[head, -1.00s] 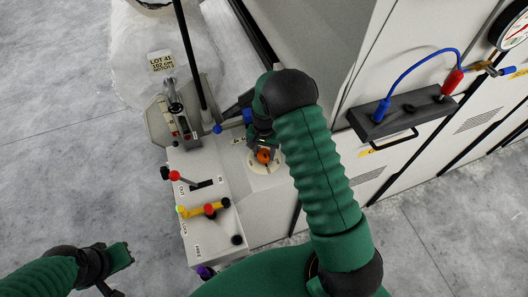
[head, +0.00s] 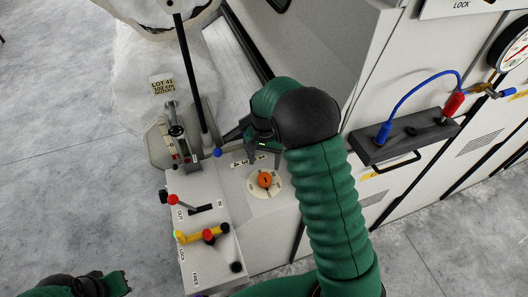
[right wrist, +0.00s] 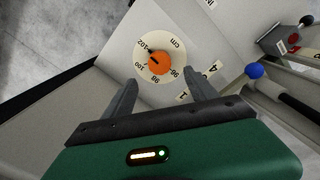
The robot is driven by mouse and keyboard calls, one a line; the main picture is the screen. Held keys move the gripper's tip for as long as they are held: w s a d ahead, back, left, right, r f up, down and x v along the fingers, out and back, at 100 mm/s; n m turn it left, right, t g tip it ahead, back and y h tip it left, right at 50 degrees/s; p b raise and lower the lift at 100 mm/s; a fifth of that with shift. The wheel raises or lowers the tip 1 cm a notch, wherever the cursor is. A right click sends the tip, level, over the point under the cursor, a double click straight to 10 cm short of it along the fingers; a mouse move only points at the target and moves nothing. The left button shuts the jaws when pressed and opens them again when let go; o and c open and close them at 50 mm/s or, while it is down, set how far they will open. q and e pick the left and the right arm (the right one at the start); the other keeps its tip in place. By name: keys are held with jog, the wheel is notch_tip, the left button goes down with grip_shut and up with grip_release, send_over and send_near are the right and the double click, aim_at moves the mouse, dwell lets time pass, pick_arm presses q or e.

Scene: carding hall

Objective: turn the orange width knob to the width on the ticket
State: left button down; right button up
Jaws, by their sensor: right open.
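The orange width knob (head: 264,180) sits on a pale round dial on the machine's panel; it also shows in the right wrist view (right wrist: 157,63). The dial is marked 96, 98, 100, 102 and cm, and the knob's dark pointer is turned toward 102. The ticket (head: 163,87) on the white wrapped bale reads LOT 41, 102 cm, NOTCH 3. My right gripper (head: 263,152) is open and empty, clear of the knob. In the right wrist view its fingers (right wrist: 161,76) stand apart below the dial. My left gripper (head: 122,284) is partly cut off at lower left.
A red-knobbed lever (head: 173,200) and a yellow lever (head: 200,236) stand on the panel left of the dial. A blue-tipped lever (head: 218,152) is close to my right gripper. A black box with a blue hose (head: 415,72) is on the right.

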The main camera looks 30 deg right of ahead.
notch_tip(320, 180, up, 7)
jog(key=shift+f, duration=0.2)
jog(key=s+a+f+n+t+b, duration=0.1)
jog(key=s+a+f+n, duration=0.2)
jog(key=s, duration=0.5)
jog(key=s+a+f+n+t+b, duration=0.1)
jog(key=s+a+f+n+b, duration=0.1)
jog(key=s+a+n, duration=0.4)
jog(key=shift+s+a+f+n+t, duration=0.3)
jog(key=shift+s+a+f, duration=0.1)
jog(key=shift+s+a, duration=0.7)
jog(key=shift+w+a, duration=0.1)
jog(key=shift+a, duration=0.05)
jog(key=shift+a, duration=0.1)
